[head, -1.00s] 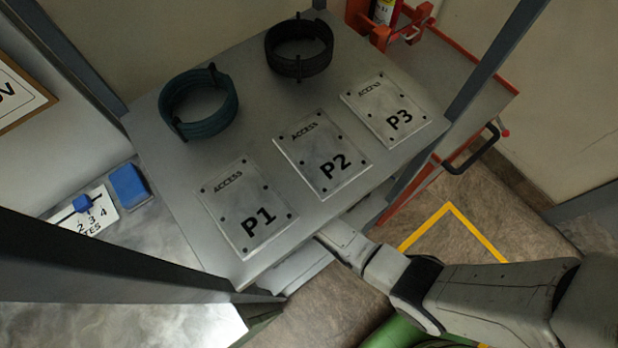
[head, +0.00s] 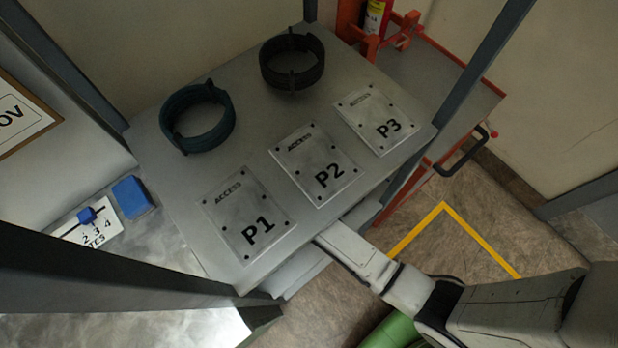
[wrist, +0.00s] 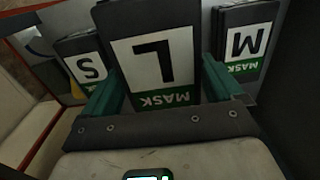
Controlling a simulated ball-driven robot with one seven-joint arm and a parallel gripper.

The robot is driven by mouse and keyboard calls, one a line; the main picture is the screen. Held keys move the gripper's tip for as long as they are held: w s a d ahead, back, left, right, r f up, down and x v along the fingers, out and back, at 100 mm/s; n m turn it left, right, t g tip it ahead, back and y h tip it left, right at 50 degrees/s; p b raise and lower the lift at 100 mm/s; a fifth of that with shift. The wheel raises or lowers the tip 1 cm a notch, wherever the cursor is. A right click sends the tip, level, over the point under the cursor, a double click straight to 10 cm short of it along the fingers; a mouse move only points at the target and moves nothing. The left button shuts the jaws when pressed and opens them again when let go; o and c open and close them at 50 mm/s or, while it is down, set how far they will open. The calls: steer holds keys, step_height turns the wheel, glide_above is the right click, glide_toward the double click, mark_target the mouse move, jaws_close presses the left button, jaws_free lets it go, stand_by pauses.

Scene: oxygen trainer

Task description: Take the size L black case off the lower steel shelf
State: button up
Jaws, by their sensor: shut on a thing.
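The size L black case (wrist: 152,18) has a white label with a large L and a green MASK band. It is in the middle of the wrist view, closest to me. My gripper (wrist: 160,78) has its teal fingers on both sides of this case and is shut on it. In the head view my gripper and the cases are hidden under the upper steel shelf, with my arm reaching beneath its front edge. I cannot tell whether the L case touches the lower steel shelf.
A black S case (wrist: 85,65) stands to the left and a black M case (wrist: 243,45) to the right, both close. The upper shelf (head: 215,258) bears plates P1 to P3 and two hose coils. A red cart (head: 440,85) stands behind right.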

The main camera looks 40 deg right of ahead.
steer(key=shift+s+r+p, duration=0.15)
steer(key=shift+s+p, duration=1)
steer(key=shift+s, duration=1.5)
steer(key=s, duration=1.9)
